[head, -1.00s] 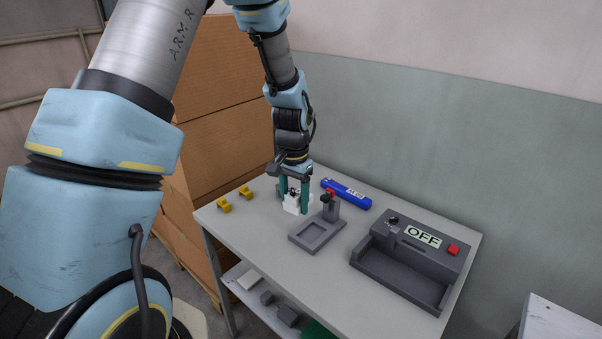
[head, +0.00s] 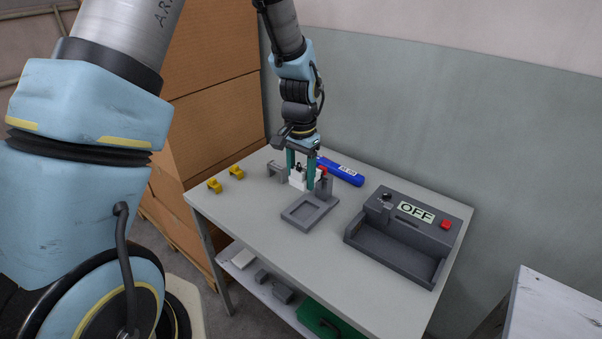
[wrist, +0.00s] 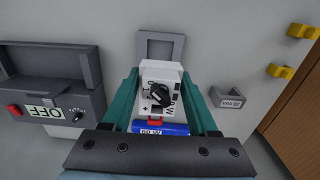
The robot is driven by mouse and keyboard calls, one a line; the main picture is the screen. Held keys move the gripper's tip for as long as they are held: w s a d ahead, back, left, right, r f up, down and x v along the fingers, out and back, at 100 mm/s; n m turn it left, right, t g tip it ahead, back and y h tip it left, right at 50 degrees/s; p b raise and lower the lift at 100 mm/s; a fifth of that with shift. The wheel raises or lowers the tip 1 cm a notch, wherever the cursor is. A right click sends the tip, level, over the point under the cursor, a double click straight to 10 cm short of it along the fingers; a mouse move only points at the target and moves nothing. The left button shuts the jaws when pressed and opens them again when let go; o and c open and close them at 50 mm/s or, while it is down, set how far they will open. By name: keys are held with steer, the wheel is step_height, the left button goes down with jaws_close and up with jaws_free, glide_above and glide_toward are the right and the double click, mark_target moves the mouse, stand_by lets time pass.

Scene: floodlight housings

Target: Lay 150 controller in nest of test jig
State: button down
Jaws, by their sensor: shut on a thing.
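My gripper (head: 303,170) is shut on a white box-shaped controller (head: 297,181) with a black knob. The controller also shows between the green fingers in the wrist view (wrist: 160,76); its printed label is only partly readable. It is held upright above the table. The grey test jig (head: 308,211) has a flat plate with a rectangular nest, which looks empty, and a post with a red part. The jig plate also shows beyond the controller in the wrist view (wrist: 160,38). The controller is behind the nest and beside the post in the head view, not in the nest.
A blue bar (head: 342,172) lies behind the gripper. A grey unit reading OFF (head: 405,232), with a red button, stands to the right. A small grey bracket (head: 274,171) and two yellow clips (head: 236,173) are on the left. The table front is clear.

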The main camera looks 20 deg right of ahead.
steer(key=shift+f+b, duration=2.45)
steer(key=shift+f, duration=1.7)
steer(key=shift+f+b, duration=0.6)
steer(key=shift+f, duration=0.4)
steer(key=shift+c, duration=0.5)
jaws_free()
